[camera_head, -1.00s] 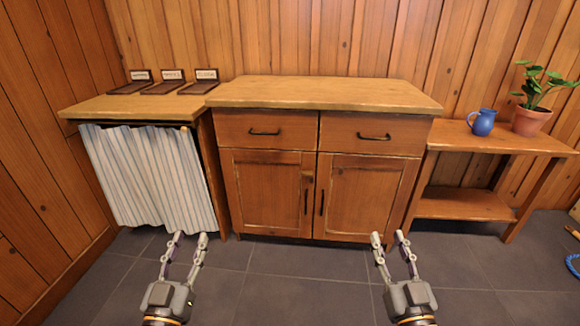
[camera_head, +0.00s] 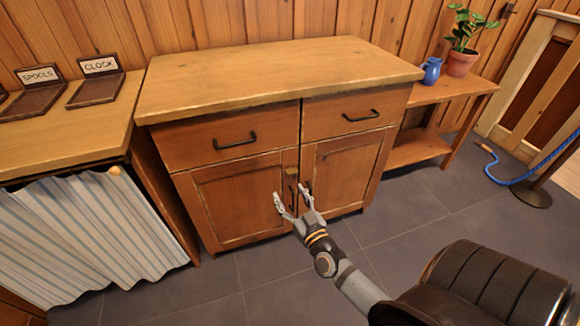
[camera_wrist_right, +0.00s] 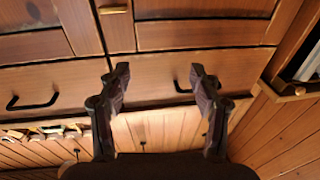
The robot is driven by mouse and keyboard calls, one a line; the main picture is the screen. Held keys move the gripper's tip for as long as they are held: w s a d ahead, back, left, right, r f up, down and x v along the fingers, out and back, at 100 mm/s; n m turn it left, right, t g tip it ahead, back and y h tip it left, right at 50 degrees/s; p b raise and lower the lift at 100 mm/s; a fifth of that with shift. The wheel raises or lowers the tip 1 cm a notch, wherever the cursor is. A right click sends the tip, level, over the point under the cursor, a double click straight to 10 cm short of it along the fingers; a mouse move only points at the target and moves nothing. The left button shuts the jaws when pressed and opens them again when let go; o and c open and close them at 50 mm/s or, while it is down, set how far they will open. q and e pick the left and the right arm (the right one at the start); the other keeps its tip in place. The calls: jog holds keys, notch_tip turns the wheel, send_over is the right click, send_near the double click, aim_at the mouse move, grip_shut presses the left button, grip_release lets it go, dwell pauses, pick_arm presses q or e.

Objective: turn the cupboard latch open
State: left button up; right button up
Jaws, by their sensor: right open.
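The cupboard (camera_head: 240,190) has two panelled wooden doors under two drawers. A small wooden latch (camera_head: 290,163) sits high at the seam between the doors. In the right wrist view, a pale wooden bar (camera_wrist_right: 113,9) near the top edge looks like this latch. My right gripper (camera_head: 291,194) is open in front of the doors, its fingers spread just below the latch and near the dark door handles. I cannot tell whether it touches anything. It also shows open and empty in the right wrist view (camera_wrist_right: 160,72). My left gripper is out of view.
Black drawer handles (camera_head: 235,141) stick out above the doors. A striped curtain (camera_head: 90,235) hangs at the left under a counter with labelled stands (camera_head: 97,88). A blue jug (camera_head: 431,71) and potted plant (camera_head: 462,62) stand on a side table.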

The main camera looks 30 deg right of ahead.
aim_at(293, 173)
jog(key=d+f+m+g+h, duration=0.1)
jog(key=d+f+h, duration=0.1)
jog(key=d+f, duration=0.3)
jog(key=x, duration=0.3)
jog(key=b+x, duration=0.1)
jog(key=x, duration=0.3)
jog(key=b+x, duration=0.1)
jog(key=x, duration=0.2)
jog(key=shift+d+r, duration=0.35)
jog(key=shift+r, duration=0.05)
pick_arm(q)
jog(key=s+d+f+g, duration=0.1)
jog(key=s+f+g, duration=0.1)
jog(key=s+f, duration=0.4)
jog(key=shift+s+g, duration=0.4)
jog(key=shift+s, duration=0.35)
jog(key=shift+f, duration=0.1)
pick_arm(e)
jog(key=c, duration=1.1)
jog(key=shift+c, duration=0.2)
